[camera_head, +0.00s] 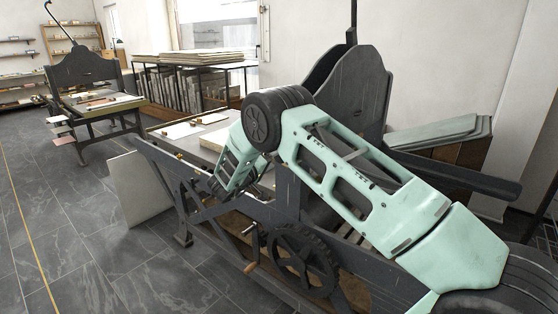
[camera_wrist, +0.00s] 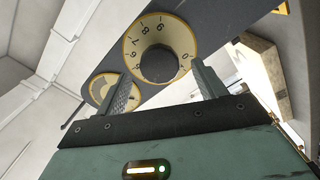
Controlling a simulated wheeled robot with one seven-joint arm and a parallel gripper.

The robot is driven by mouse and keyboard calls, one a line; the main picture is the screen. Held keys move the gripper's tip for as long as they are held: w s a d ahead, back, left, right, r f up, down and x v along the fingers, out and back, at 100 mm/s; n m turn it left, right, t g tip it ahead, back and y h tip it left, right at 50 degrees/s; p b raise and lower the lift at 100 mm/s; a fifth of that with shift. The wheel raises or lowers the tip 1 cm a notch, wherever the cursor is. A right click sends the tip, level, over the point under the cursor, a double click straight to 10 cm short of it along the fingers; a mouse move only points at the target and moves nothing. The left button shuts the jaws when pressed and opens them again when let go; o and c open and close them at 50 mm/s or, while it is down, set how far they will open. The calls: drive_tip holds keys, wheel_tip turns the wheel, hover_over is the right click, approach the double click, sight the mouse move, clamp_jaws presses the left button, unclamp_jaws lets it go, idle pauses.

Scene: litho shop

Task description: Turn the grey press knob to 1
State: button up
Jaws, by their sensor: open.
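In the wrist view a round dark grey knob (camera_wrist: 158,65) sits at the centre of a cream dial (camera_wrist: 172,30) with a yellow rim and black numerals. A 0 shows at the dial's right side; where the knob points cannot be read. My gripper (camera_wrist: 161,68) is open, its two fingers spread to either side of the knob in the picture. Whether they touch it cannot be told. In the head view my arm reaches over the dark press (camera_head: 360,95); the knob and my gripper's fingers cannot be made out there.
A second yellow-rimmed dial (camera_wrist: 102,88) lies to the left, partly behind my left finger. The dials sit on a dark panel (camera_wrist: 215,35). In the head view a spoked wheel (camera_head: 300,262) is on the press's near side. Another press (camera_head: 82,70) stands far left; tiled floor (camera_head: 60,220) is clear.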

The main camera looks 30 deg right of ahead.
drive_tip(key=b+v, duration=0.2)
drive_tip(key=v, duration=1.1)
drive_tip(key=shift+b, duration=0.4)
drive_tip(key=shift+a, duration=0.1)
